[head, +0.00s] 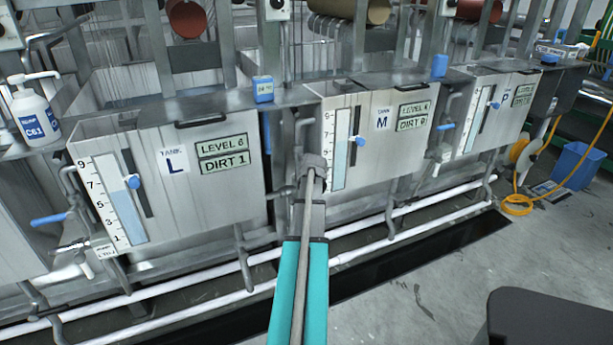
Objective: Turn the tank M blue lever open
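Tank M (372,150) is the grey tank in the middle of the head view, with a level gauge (340,148) at its left and green LEVEL and DIRT signs. My gripper (313,163) is at the tank's left edge, at the end of my teal arm. It is small and seen from behind, so its opening does not show. I see no lever clearly at tank M; the arm and gripper cover part of the pipes there. A narrow upright blue piece (265,132) shows in the gap between tanks L and M; I cannot tell whether it is the lever.
Tank L (200,170) stands left, with a blue lever (48,219) at its lower left. A third tank (500,112) stands right, with a blue lever (443,127) beside it. White pipes (370,227) run low along the front.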

